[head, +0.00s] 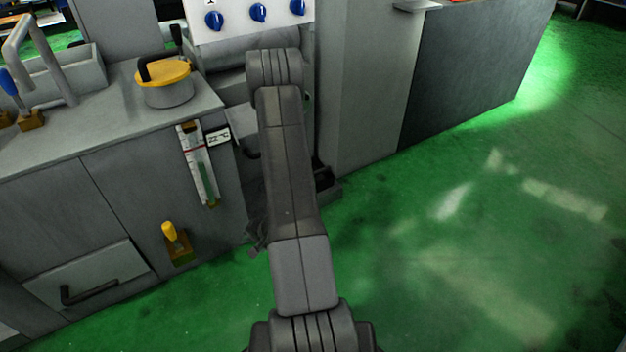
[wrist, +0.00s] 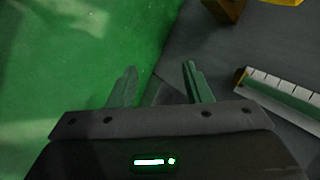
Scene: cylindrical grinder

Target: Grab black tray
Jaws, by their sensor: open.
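A small dark open box, which may be the black tray (head: 325,181), sits low at the foot of the grey column in the head view. My arm partly covers the area to its left. I cannot make out a black tray in the wrist view. My gripper (wrist: 160,82) is open in the wrist view, with its two fingers apart and nothing clearly held between them. The green floor and the side of a grey cabinet show beyond the fingers. In the head view the gripper is mostly hidden behind my arm, near the cabinet's corner.
A grey cabinet (head: 130,190) stands left, with a yellow-lidded pot (head: 165,83) on top. A ruler-like scale (head: 198,165) and a yellow handle (head: 170,235) stick to its front. A dark panel (head: 470,75) stands right. The green floor (head: 460,240) is clear at right.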

